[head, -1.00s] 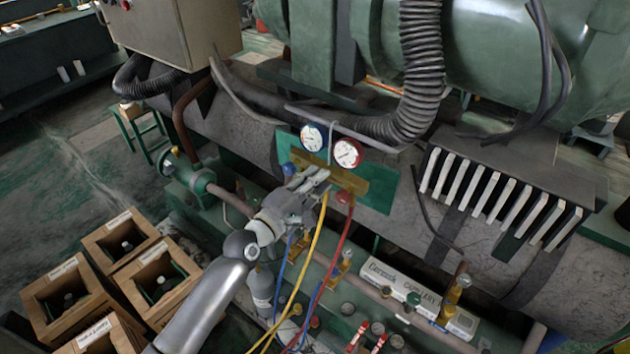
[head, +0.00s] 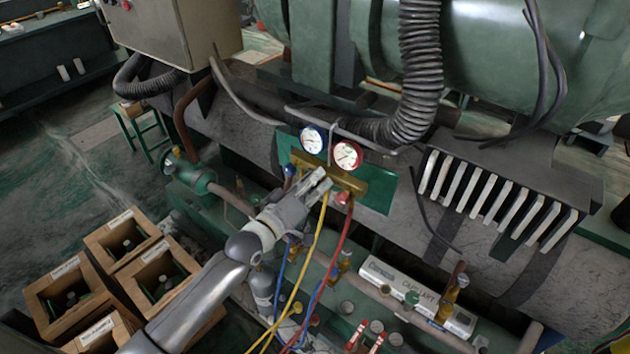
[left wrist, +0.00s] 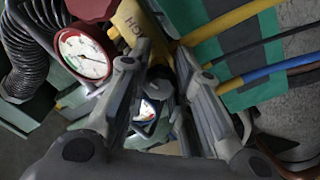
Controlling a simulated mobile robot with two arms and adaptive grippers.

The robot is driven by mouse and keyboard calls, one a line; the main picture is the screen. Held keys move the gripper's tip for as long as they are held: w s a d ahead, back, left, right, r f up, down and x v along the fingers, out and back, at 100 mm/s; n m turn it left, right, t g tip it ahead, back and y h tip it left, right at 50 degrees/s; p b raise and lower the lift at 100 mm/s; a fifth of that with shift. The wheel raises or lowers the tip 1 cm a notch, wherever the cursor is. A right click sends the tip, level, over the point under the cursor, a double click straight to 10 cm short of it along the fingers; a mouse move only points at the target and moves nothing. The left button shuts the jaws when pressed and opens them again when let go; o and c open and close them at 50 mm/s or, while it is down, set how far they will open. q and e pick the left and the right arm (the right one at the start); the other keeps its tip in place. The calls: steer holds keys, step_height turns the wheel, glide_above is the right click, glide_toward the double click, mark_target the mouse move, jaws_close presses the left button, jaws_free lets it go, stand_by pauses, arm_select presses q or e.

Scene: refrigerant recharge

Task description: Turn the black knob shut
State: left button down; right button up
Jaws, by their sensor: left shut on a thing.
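The brass gauge manifold (head: 355,187) sits on a green board (head: 380,192) in the head view, below a blue gauge (head: 312,140) and a red gauge (head: 347,155). My left gripper (head: 322,181) is at the middle of the manifold, its fingers closed around a small dark part. In the left wrist view, the black knob (left wrist: 160,74) shows dark and partly hidden between the fingers (left wrist: 165,78). In the head view, the fingers hide the knob. My right gripper is not seen.
A blue knob (head: 289,171) and a red knob (head: 343,198) flank my gripper. Yellow (head: 317,250), red (head: 335,255) and blue hoses hang just below it. Wooden crates (head: 75,285) stand at lower left. A white box (head: 420,297) lies at lower right.

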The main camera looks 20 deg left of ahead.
arm_select(q)
steer(key=shift+f+m+p, duration=0.1)
steer(key=shift+m+p, duration=0.25)
steer(key=shift+m, duration=1.55)
steer(key=c, duration=1.3)
jaws_free()
steer(key=shift+o, duration=0.2)
steer(key=v, duration=1.2)
